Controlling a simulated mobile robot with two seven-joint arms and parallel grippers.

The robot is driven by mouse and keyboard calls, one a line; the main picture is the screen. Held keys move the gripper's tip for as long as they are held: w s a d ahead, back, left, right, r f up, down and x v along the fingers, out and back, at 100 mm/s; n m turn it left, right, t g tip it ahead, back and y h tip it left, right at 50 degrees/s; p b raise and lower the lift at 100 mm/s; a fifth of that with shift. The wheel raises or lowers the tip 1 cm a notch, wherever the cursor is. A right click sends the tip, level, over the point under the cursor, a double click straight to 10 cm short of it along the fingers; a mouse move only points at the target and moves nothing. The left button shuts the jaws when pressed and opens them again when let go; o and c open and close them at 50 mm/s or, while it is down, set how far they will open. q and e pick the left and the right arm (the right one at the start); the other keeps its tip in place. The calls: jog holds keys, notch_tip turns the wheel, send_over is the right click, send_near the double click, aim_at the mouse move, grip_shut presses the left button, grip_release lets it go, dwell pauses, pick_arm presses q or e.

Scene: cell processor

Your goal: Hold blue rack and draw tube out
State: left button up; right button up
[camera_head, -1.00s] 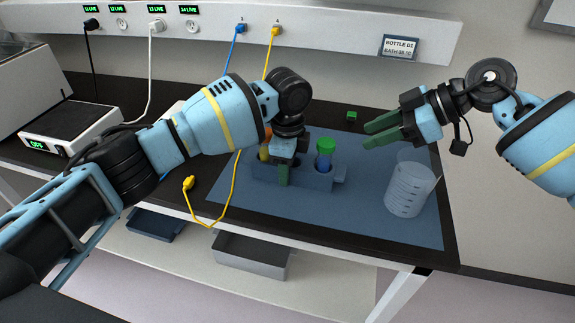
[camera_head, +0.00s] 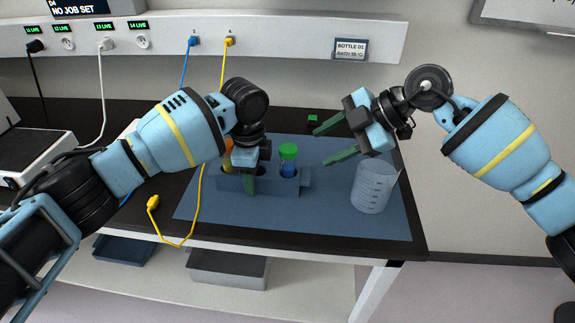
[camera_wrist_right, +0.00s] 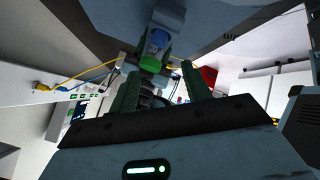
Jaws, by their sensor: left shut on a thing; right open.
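The blue rack (camera_head: 281,187) stands on the blue mat (camera_head: 340,220) in the head view. A tube with a green cap (camera_head: 288,151) and blue contents stands upright in its right part. An orange-capped tube (camera_head: 227,160) shows at its left end, partly hidden by my left gripper. My left gripper (camera_head: 250,184) is shut on the rack's middle, pointing down. My right gripper (camera_head: 330,142) is open and empty, to the right of the green-capped tube, fingers pointing left toward it. In the right wrist view the green cap (camera_wrist_right: 151,63) shows between and beyond the open fingers (camera_wrist_right: 160,85).
A clear graduated beaker (camera_head: 373,188) stands on the mat's right side, below my right gripper. A small green block (camera_head: 312,118) lies at the back.

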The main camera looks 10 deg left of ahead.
aim_at(292, 158)
jog(key=s+n+t, duration=0.1)
jog(key=n, duration=0.6)
jog(key=s+a+n+t, duration=0.1)
jog(key=n+t, duration=0.1)
jog(key=n, duration=0.6)
jog(key=n+t, duration=0.1)
jog(key=n, duration=0.7)
jog(key=shift+s+a+r+t+h, duration=0.2)
jog(key=shift+s+a+t+h, duration=0.1)
jog(key=shift+s, duration=0.1)
jog(key=shift+x, duration=4.5)
grip_shut()
